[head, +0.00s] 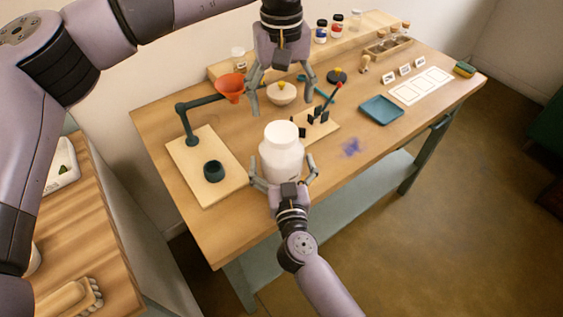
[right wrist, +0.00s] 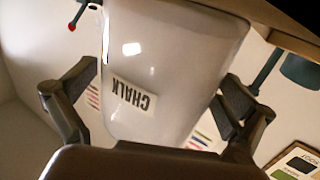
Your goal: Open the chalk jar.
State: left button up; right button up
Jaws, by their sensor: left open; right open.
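The chalk jar (head: 281,160) is a white, upright jar with a white lid (head: 281,132) on top, at the near edge of the pigment table. In the right wrist view the jar (right wrist: 170,60) fills the middle, and its CHALK label (right wrist: 133,96) appears upside down. My right gripper (head: 282,168) is open with one finger on each side of the jar's body; I cannot tell whether the fingers touch it. My left gripper (head: 281,98) is open and empty above and behind the lid, pointing down.
A stand with an orange funnel (head: 230,86) and a dark cup (head: 213,171) is left of the jar.

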aim_at(281, 131)
jog(key=c, duration=1.8)
pick_arm(q)
jog(key=m, duration=0.3)
pick_arm(e)
jog(key=c, duration=0.4)
pick_arm(q)
jog(key=m, duration=0.5)
jog(key=shift+f+m, duration=0.1)
jog(key=shift+m, duration=0.3)
pick_arm(e)
jog(key=shift+c, duration=0.3)
pick_arm(q)
jog(key=shift+f, duration=3.95)
jog(key=shift+c, duration=0.2)
